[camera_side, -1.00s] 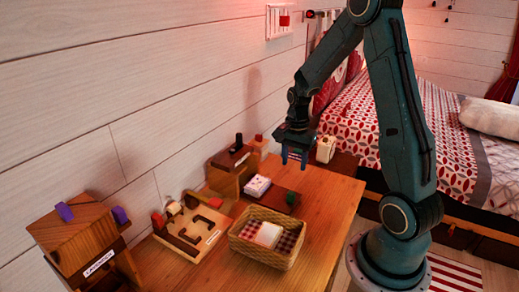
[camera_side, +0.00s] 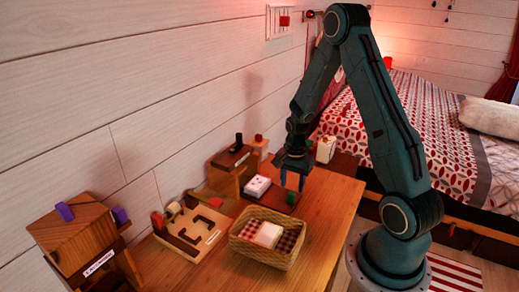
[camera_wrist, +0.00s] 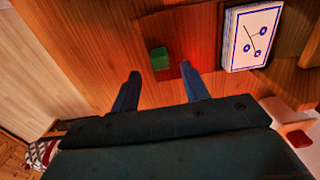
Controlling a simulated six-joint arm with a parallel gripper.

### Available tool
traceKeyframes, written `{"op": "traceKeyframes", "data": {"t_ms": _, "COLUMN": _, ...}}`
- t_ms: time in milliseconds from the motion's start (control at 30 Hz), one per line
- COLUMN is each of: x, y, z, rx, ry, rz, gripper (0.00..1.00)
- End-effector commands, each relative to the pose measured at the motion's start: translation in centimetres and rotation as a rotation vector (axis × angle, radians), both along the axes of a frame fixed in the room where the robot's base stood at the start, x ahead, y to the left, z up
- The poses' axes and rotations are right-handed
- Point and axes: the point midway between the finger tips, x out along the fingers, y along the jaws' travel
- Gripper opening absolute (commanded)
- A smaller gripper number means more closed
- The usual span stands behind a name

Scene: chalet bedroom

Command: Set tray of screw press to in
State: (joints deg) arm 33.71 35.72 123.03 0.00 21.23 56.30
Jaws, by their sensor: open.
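The screw press (camera_side: 226,177) is a wooden block with a dark top and a black upright knob, standing against the wall. Its flat dark brown tray (camera_side: 272,201) sticks out in front and bears a white card stack (camera_side: 257,186). A green knob (camera_side: 291,197) sits at the tray's outer end. My gripper (camera_side: 292,184) is open and empty, pointing down just above the green knob. In the wrist view, the green knob (camera_wrist: 160,58) lies just beyond and between my fingertips (camera_wrist: 160,72). I cannot tell whether they touch it.
A wicker basket (camera_side: 262,257) stands close in front of the tray. A wooden lock-like board (camera_side: 186,238) and a wooden box with purple knobs (camera_side: 75,240) stand to the left. A white boxy object (camera_side: 326,149) is behind my gripper. The table's right part (camera_side: 330,205) is clear.

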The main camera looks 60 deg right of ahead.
Motion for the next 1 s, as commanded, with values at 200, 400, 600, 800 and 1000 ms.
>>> {"op": "traceKeyframes", "data": {"t_ms": 200, "x": 0.0, "y": 0.0, "z": -2.7, "rx": 0.002, "ry": 0.002, "rz": 0.0, "gripper": 0.45}}
{"op": "traceKeyframes", "data": {"t_ms": 400, "x": 0.0, "y": 0.0, "z": -4.4, "rx": 0.001, "ry": 0.001, "rz": 0.0, "gripper": 0.45}}
{"op": "traceKeyframes", "data": {"t_ms": 600, "x": 0.0, "y": 0.0, "z": -5.1, "rx": 0.0, "ry": 0.0, "rz": 0.0, "gripper": 0.45}}
{"op": "traceKeyframes", "data": {"t_ms": 800, "x": 0.0, "y": 0.0, "z": -5.2, "rx": 0.0, "ry": -0.001, "rz": 0.0, "gripper": 0.45}}
{"op": "traceKeyframes", "data": {"t_ms": 1000, "x": 0.0, "y": 0.0, "z": -5.2, "rx": 0.0, "ry": 0.0, "rz": 0.0, "gripper": 0.24}}
